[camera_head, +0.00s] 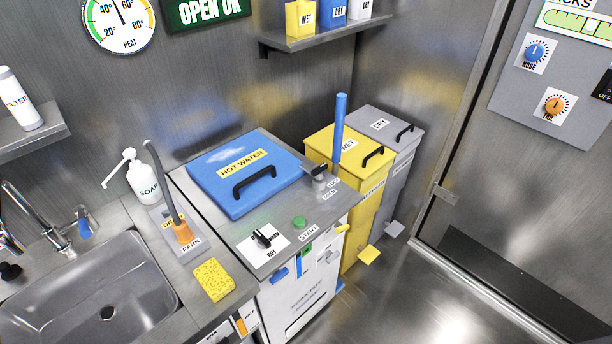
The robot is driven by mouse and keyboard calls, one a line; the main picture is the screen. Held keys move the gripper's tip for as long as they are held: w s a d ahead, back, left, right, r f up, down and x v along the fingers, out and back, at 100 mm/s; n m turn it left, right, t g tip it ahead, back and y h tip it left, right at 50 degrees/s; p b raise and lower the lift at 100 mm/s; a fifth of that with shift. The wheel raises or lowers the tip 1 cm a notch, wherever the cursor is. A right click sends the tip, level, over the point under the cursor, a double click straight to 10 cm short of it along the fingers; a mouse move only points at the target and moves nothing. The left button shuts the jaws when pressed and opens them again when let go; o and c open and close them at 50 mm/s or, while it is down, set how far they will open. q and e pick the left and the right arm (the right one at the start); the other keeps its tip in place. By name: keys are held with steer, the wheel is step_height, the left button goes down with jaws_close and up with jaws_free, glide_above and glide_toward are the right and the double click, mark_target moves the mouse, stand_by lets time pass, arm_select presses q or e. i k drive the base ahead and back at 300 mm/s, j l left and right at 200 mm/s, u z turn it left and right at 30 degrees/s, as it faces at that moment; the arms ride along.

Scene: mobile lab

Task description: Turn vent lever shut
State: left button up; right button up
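No label reading "vent" is legible. A tall blue lever (339,130) stands nearly upright at the right rear corner of the steel counter unit, rising from a small metal pivot (319,179). Small labels (331,190) lie beside the pivot; their words are too small to read surely. I cannot tell whether this is the vent lever or which position counts as shut. Neither of my grippers is in view, and nothing touches the lever.
A blue hot water lid (243,172) with a black handle lies left of the lever. A black knob (264,240) and green start button (299,221) sit in front. Yellow wet (345,150) and grey dry (384,124) bins stand right. Open floor (400,295) lies at lower right.

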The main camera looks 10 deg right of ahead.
mark_target(339, 227)
steer(key=l+u, duration=0.3)
steer(key=u, duration=0.15)
steer(key=l+u, duration=0.4)
steer(key=k+l+u, duration=0.15)
steer(key=l, duration=0.25)
steer(key=k+l+u, duration=0.15)
steer(key=l, duration=0.2)
steer(key=k+l, duration=0.1)
steer(key=l, duration=0.25)
steer(key=k+l, duration=0.15)
steer(key=l, duration=0.2)
steer(key=k+l+u, duration=0.1)
steer(key=l, duration=0.3)
steer(key=k+l, duration=0.15)
steer(key=l, duration=0.2)
